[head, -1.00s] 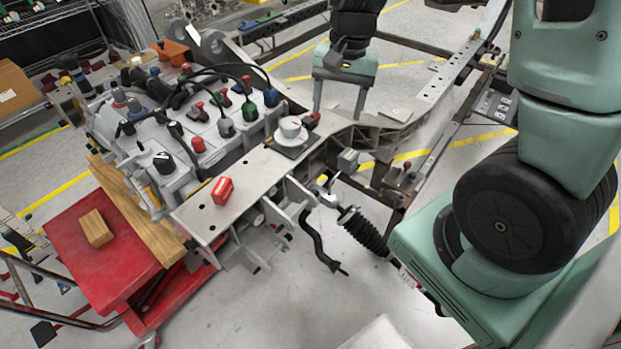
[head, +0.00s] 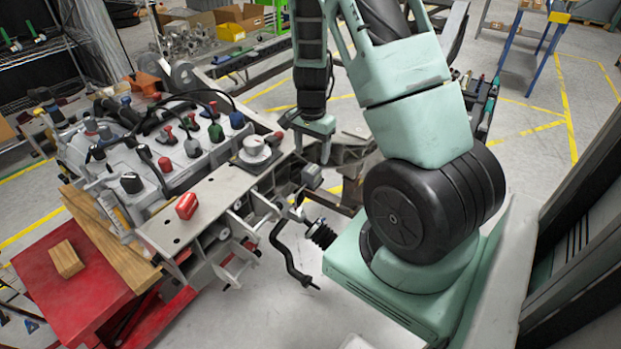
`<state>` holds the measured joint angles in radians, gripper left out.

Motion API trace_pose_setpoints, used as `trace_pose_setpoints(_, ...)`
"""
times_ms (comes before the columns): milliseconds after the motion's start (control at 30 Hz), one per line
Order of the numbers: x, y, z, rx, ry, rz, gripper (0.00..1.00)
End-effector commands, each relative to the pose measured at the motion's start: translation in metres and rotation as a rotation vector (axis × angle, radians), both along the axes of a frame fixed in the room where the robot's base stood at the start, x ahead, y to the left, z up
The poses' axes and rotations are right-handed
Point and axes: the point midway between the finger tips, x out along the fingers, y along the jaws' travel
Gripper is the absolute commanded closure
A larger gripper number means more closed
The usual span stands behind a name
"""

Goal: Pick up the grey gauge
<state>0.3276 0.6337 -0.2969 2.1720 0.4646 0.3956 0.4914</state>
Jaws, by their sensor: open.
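The grey gauge (head: 254,147) is a small, round, pale grey piece with a dial-like top. It sits upright on a dark square pad on the flat grey chassis plate (head: 217,188). My gripper (head: 312,150) is to the right of the gauge, pointing down, with its fingers apart and nothing between them. The gripper is clear of the gauge in the picture; its exact height over the chassis cannot be told.
A red block (head: 186,206) lies on the plate's near part. A grey valve assembly (head: 150,160) with several coloured knobs stands to the left. A red cart (head: 75,292) carries a small wooden block (head: 66,260). A black hose (head: 288,252) hangs below the plate.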

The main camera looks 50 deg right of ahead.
Motion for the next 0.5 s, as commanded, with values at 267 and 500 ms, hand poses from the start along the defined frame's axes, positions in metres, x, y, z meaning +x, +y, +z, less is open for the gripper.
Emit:
trace_pose_setpoints(267,0.0,0.0,-0.031,0.001,0.0,0.001,0.36)
trace_pose_setpoints(500,0.002,-0.002,-0.053,0.003,0.002,-0.001,0.36)
